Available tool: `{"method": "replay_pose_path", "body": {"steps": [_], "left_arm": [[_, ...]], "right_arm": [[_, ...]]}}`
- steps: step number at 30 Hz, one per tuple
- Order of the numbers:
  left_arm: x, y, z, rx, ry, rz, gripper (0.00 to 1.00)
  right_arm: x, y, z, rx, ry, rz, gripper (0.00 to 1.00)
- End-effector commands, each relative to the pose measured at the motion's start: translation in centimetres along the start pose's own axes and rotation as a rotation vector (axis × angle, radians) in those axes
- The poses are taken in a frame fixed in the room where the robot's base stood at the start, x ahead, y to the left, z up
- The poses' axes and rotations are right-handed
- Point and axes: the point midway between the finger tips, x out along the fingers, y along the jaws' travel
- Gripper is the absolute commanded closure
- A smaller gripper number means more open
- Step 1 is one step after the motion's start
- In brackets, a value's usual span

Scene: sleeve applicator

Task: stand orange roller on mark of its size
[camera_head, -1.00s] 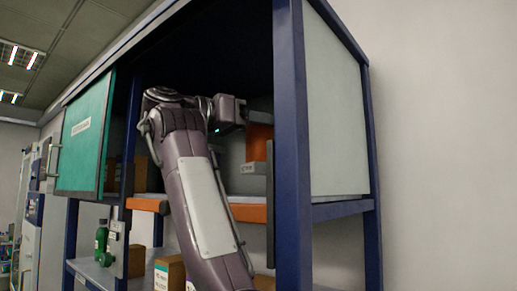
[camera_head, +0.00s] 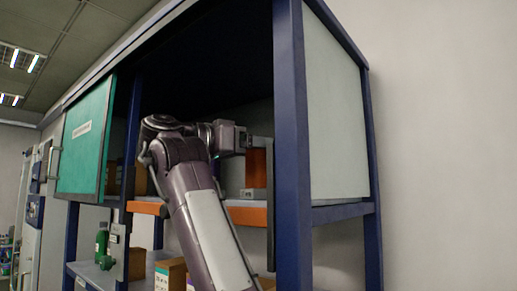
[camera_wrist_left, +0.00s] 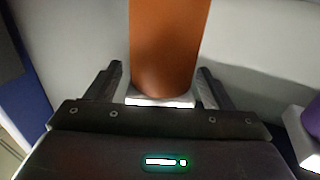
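The orange roller (camera_head: 256,168) is upright on a pale foot (camera_head: 253,194) inside the cabinet, just above or on the shelf with the orange edge; I cannot tell whether it touches. My left gripper (camera_head: 240,138) reaches in beside it. In the left wrist view the orange roller (camera_wrist_left: 167,45) is between the two fingers of my left gripper (camera_wrist_left: 160,68), close above its white foot (camera_wrist_left: 160,100). The fingers appear closed about it, though contact is not clear. The size mark is not visible. My right gripper is out of view.
A purple object (camera_wrist_left: 313,122) on a white block stands to the right in the left wrist view. A blue post (camera_head: 292,150) stands close right of the gripper. A green door (camera_head: 84,140), green bottle (camera_head: 102,240) and cartons (camera_head: 170,274) are at the left and below.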

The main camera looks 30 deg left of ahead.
Motion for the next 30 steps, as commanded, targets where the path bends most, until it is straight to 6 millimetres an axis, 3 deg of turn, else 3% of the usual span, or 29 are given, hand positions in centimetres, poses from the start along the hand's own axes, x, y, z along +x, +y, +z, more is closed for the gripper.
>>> {"method": "replay_pose_path", "body": {"steps": [11, 19, 24, 30], "left_arm": [[-0.6, -0.1, -0.1, 0.001, 0.002, -0.002, 0.26], [-6.2, -0.1, 0.2, 0.001, 0.006, -0.004, 0.26], [-9.1, 0.0, 0.6, 0.002, 0.004, -0.001, 0.26], [-11.2, 0.0, 0.2, 0.001, 0.001, 0.0, 0.26]], "right_arm": [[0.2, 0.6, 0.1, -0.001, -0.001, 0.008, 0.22], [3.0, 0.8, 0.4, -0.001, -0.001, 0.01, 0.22], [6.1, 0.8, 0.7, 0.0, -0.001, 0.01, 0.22], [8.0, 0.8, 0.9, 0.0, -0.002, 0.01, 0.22]]}}
